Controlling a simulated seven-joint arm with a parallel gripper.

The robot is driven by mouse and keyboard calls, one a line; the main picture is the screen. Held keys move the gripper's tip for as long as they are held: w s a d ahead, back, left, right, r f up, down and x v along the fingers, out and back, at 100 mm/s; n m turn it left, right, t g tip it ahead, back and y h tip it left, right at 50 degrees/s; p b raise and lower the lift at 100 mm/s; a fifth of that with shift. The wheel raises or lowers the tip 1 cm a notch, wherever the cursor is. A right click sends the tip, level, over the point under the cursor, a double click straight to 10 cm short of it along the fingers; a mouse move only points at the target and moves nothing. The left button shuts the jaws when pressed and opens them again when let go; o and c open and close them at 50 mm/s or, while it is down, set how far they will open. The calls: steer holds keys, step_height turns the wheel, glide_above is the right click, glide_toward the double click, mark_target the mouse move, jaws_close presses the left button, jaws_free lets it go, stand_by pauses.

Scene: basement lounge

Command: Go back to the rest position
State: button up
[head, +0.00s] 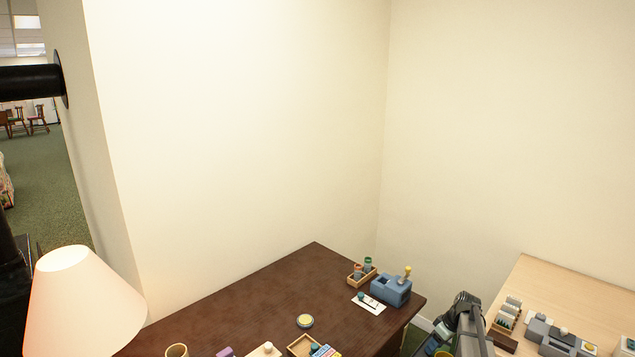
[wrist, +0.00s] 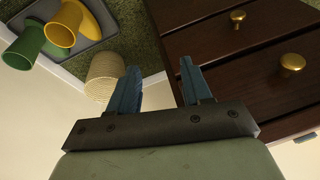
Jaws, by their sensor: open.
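My gripper (wrist: 162,88) shows in the wrist view with its two blue fingers spread apart and nothing between them. It is beside the dark wooden drawer fronts (wrist: 225,55), which have brass knobs (wrist: 291,63), and above a green carpet. In the head view my dark grey arm (head: 468,325) stands at the lower edge, in the gap between the dark desk (head: 250,305) and the light wood table (head: 570,290). The fingertips cannot be made out in that view.
The desk bears a blue box (head: 390,290), a small wooden tray with bottles (head: 361,278), a round tin (head: 305,321) and a lamp (head: 72,300). The table holds a grey device (head: 550,335). A yellow cup (wrist: 62,28), a green cup (wrist: 22,50) and a woven basket (wrist: 104,78) are below.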

steer(key=s+a+f+m+g, duration=0.2)
steer(key=s+a+f, duration=0.65)
steer(key=s, duration=0.35)
steer(key=s+a+f+m+g, duration=0.2)
steer(key=s+a+f, duration=0.6)
steer(key=s+f, duration=0.3)
steer(key=s+a+f+m+g+h, duration=0.1)
steer(key=s+a+f+g, duration=0.1)
steer(key=s, duration=1.3)
steer(key=s+a+f+m+g+h, duration=0.1)
steer(key=s+a, duration=0.3)
steer(key=s, duration=1.1)
steer(key=shift+s+a+f+m+g+h, duration=0.2)
steer(key=shift+s+f+m+g+h, duration=0.15)
steer(key=shift+m+g+h, duration=0.2)
steer(key=shift+c, duration=0.3)
